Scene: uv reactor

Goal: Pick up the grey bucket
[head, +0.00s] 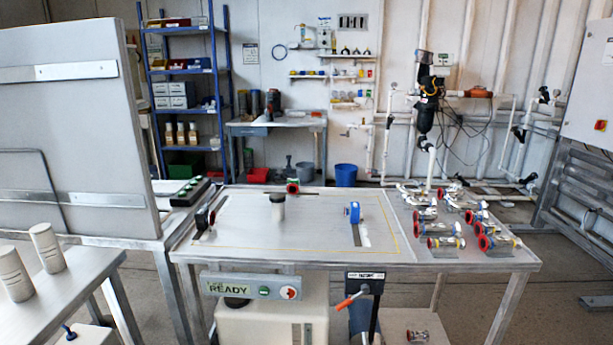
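The grey bucket (305,171) is small and far off in the head view. It stands at the back of the room, low by the grey workbench, left of a blue bucket (346,176). Its lower part is hidden behind the far edge of the metal table in front. My gripper is not in view, and nothing is seen touching the bucket.
A metal table (330,225) with clamps and red-handled valves (445,242) fills the middle. A large upright panel (75,130) and beige cylinders (47,248) stand left. A blue shelf rack (187,90) stands behind. Open floor (560,275) shows at right.

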